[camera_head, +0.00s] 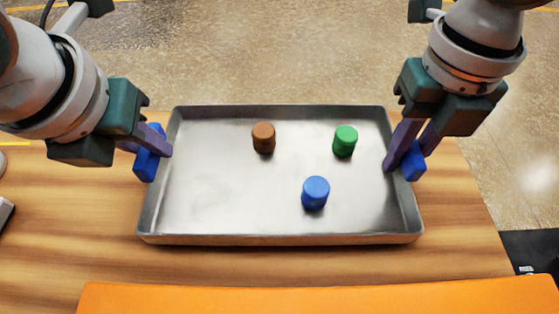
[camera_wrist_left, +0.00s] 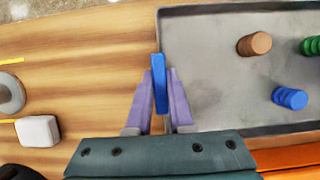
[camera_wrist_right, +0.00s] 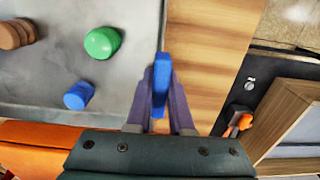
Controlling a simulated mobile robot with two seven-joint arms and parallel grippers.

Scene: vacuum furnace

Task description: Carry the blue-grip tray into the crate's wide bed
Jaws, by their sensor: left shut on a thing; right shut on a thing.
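The metal tray (camera_head: 240,215) has a blue grip on each short side. Brown (camera_head: 263,138), green (camera_head: 345,141) and blue (camera_head: 315,193) cylinders stand in it. My left gripper (camera_head: 155,148) is shut on the left blue grip (camera_head: 146,166), which also shows between its fingers in the left wrist view (camera_wrist_left: 160,85). My right gripper (camera_head: 405,160) is shut on the right blue grip (camera_head: 414,161), also seen in the right wrist view (camera_wrist_right: 161,75). The tray looks level over the wooden table; I cannot tell whether it touches it.
The wooden table (camera_head: 60,225) has bare top left of the tray. An orange surface (camera_head: 320,296) runs along the near edge. A white block (camera_wrist_left: 38,131) lies at the left. A wood-rimmed box (camera_wrist_right: 285,120) stands at the right, beyond the table edge.

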